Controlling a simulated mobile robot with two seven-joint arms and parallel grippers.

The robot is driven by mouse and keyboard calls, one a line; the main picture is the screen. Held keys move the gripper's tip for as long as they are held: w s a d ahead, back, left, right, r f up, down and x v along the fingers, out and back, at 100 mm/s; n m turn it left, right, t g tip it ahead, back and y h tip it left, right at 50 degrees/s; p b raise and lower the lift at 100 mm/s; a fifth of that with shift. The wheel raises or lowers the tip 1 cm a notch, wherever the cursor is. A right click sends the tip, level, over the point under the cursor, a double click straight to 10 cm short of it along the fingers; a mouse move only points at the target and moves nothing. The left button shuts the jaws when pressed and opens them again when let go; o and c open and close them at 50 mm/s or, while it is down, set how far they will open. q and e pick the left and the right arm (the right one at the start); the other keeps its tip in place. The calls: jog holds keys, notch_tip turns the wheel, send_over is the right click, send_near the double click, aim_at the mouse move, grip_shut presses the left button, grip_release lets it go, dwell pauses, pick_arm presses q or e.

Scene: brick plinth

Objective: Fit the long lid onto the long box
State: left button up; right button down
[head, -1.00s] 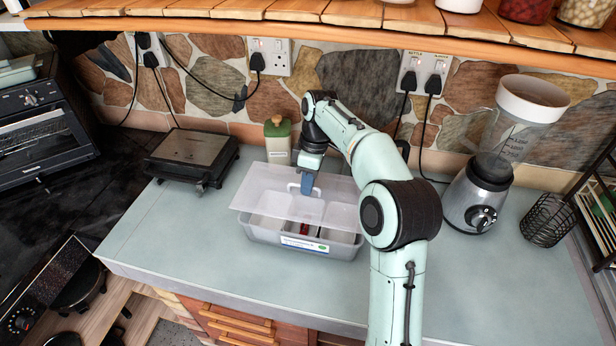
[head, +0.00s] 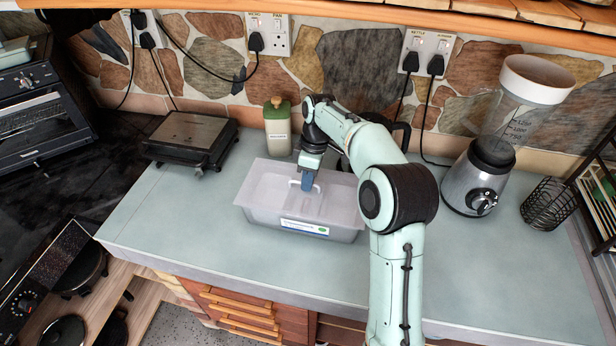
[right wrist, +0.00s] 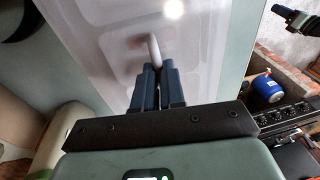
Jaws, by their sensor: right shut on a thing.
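The long lid (head: 268,192) is a pale, translucent panel with a loop handle. It lies over the top of the long box (head: 345,236), a grey, translucent box with a label on its front wall. My right gripper (head: 307,184) is shut on the lid's handle from above. In the right wrist view, my gripper's fingers (right wrist: 155,78) pinch the white handle (right wrist: 155,50), with the lid (right wrist: 105,35) beneath. My left gripper is not in view.
A green-capped bottle (head: 278,128) stands just behind the box. A flat grill (head: 190,140) sits to the left. A blender (head: 485,175) and a black wire basket (head: 547,203) stand to the right. The worktop (head: 180,235) in front and left of the box is clear.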

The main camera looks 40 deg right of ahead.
dwell(0.4)
jog(key=c, duration=1.1)
grip_release()
jog(key=shift+c, duration=0.2)
